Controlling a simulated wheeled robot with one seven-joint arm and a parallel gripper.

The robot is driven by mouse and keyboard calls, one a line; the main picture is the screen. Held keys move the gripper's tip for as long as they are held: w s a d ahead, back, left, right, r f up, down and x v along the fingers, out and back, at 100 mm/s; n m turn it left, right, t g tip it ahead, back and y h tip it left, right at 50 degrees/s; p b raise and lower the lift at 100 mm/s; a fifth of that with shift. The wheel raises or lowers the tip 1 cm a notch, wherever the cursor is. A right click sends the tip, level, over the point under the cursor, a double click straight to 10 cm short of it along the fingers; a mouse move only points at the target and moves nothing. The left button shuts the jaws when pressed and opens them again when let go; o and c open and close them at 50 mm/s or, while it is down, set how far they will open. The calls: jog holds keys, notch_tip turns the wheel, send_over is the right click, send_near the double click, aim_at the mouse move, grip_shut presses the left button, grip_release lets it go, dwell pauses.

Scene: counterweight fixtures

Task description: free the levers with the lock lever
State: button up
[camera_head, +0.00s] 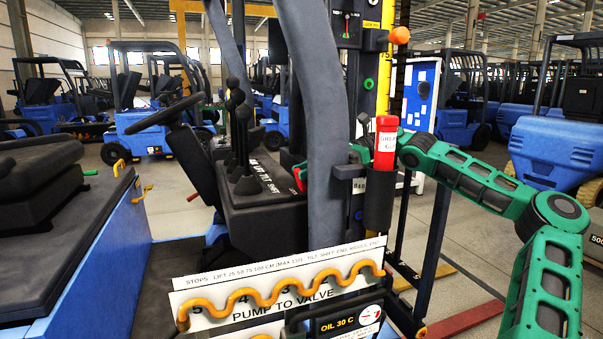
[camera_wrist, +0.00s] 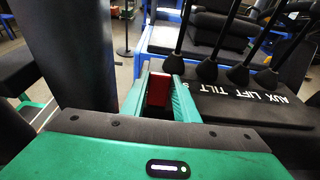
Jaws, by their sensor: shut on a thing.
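The levers (camera_head: 240,135) are black with round knobs and stand upright in a row on the dark console left of the grey post. Their lower shafts and boots also show in the wrist view (camera_wrist: 238,73), behind the white words AUX, LIFT and TILT. My gripper (camera_wrist: 165,88) has its green fingers closed on a red piece (camera_wrist: 158,90), which looks like the lock lever, at the console's edge. In the head view the red piece (camera_head: 299,180) shows just left of the post, which hides most of my gripper. How the red piece is mounted is hidden.
A thick grey post (camera_head: 325,120) stands between the console and my arm. A red cylinder (camera_head: 386,143) in a black holder is beside it. A steering wheel (camera_head: 165,112) and seat (camera_head: 40,165) are at left. An orange wavy hose (camera_head: 280,290) crosses the front panel.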

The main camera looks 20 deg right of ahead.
jog(key=shift+w+d+f+y, duration=0.15)
jog(key=shift+d+y, duration=0.25)
jog(key=shift+y, duration=0.4)
jog(key=shift+w+d+f+y, duration=0.1)
jog(key=shift+d+f+y, duration=0.2)
jog(key=shift+y, duration=0.5)
jog(key=shift+d, duration=0.1)
jog(key=o, duration=1.1)
jog(key=shift+c, duration=0.2)
jog(key=shift+s, duration=0.1)
jog(key=shift+r, duration=0.1)
